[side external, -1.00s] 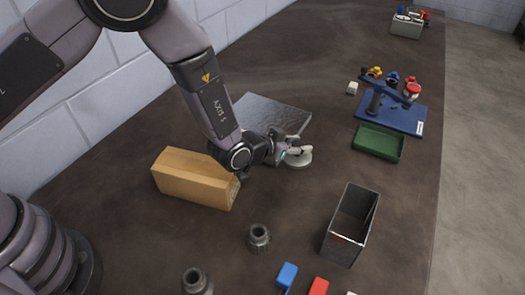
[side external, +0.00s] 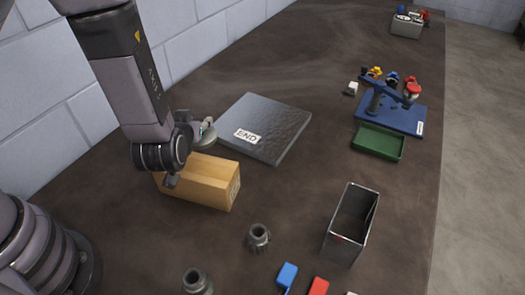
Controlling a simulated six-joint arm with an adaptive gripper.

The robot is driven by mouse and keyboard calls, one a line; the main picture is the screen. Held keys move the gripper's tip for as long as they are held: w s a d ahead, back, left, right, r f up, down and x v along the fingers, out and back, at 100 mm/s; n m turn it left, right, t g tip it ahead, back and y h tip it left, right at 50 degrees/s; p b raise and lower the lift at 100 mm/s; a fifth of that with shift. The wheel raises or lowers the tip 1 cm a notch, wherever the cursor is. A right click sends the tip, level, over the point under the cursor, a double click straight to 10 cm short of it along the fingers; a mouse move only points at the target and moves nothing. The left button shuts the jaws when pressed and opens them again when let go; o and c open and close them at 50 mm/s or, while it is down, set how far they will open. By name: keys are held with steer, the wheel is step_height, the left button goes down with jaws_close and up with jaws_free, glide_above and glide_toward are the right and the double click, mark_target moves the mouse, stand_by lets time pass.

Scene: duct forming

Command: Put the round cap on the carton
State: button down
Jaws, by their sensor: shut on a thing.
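The round cap (side external: 205,139) is a pale grey disc. My gripper (side external: 207,127) is shut on it and holds it at the far side of the carton, near the carton's top back edge in the picture. The carton (side external: 205,187) is a long tan box lying on the dark table. My wrist hides part of the carton's left end and top. I cannot tell whether the cap is over the carton or behind it, or whether they touch.
A dark square plate marked END (side external: 268,125) lies right of the cap. An open metal duct box (side external: 350,225) stands at front right. A green tray (side external: 378,142) and a blue stand (side external: 400,117) are farther back. Two grey fittings (side external: 259,237) stand in front.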

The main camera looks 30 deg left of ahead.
mark_target(194, 166)
steer(key=shift+s+a+n+g+y, duration=0.4)
steer(key=shift+s+a+n+y, duration=0.25)
steer(key=shift+s+a, duration=0.2)
steer(key=f, duration=0.7)
steer(key=shift+a+f, duration=0.2)
steer(key=shift+f, duration=0.05)
steer(key=shift+f, duration=0.1)
steer(key=c, duration=0.8)
jaws_free()
